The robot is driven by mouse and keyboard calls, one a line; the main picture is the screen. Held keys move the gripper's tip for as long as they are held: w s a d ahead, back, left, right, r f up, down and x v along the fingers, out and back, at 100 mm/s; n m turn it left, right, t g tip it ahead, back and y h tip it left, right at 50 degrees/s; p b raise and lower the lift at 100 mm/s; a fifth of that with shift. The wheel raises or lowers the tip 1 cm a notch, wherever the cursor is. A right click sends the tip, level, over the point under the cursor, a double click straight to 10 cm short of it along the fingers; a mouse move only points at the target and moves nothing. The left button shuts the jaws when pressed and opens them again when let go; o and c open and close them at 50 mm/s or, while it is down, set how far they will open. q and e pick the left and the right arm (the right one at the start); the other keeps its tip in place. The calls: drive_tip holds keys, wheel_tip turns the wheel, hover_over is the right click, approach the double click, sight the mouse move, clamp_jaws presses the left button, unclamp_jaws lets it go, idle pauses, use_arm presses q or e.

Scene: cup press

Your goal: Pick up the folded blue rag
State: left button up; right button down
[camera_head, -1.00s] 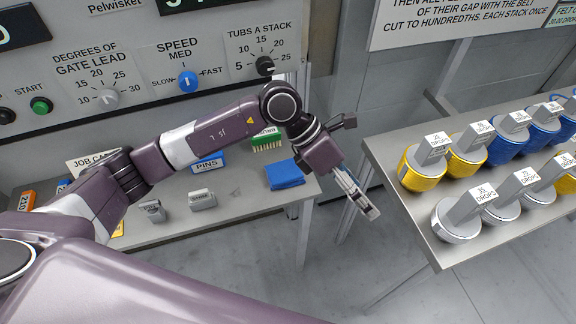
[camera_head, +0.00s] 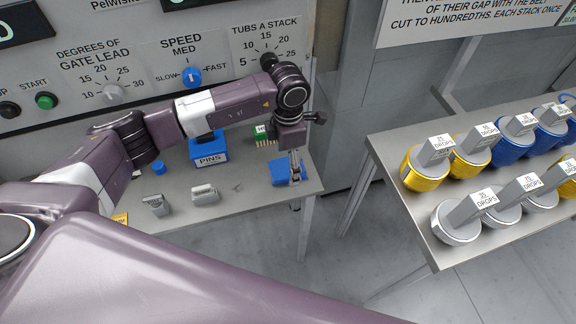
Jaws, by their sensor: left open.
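The folded blue rag (camera_head: 279,172) lies on the grey shelf at its right end, in the head view. My left gripper (camera_head: 295,196) points down at the rag's right side, close to the shelf's right edge. Its fingers hide part of the rag. I cannot tell whether they touch it. The left gripper is open. My right gripper is not in view.
On the grey shelf (camera_head: 240,200) stand a blue PINS box (camera_head: 208,149), a green brush (camera_head: 262,136) and two small grey blocks (camera_head: 204,194). A control panel rises behind. Across a floor gap, a table (camera_head: 400,212) carries several yellow, blue and silver weights.

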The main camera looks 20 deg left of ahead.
sight(288, 167)
use_arm(q)
drive_tip(key=shift+f, duration=0.7)
drive_tip(key=c, duration=1.4)
drive_tip(key=shift+o, duration=0.2)
drive_tip(key=shift+r, duration=0.15)
wheel_tip(288, 167, up, 20)
drive_tip(key=b, duration=0.3)
drive_tip(key=shift+b, duration=0.3)
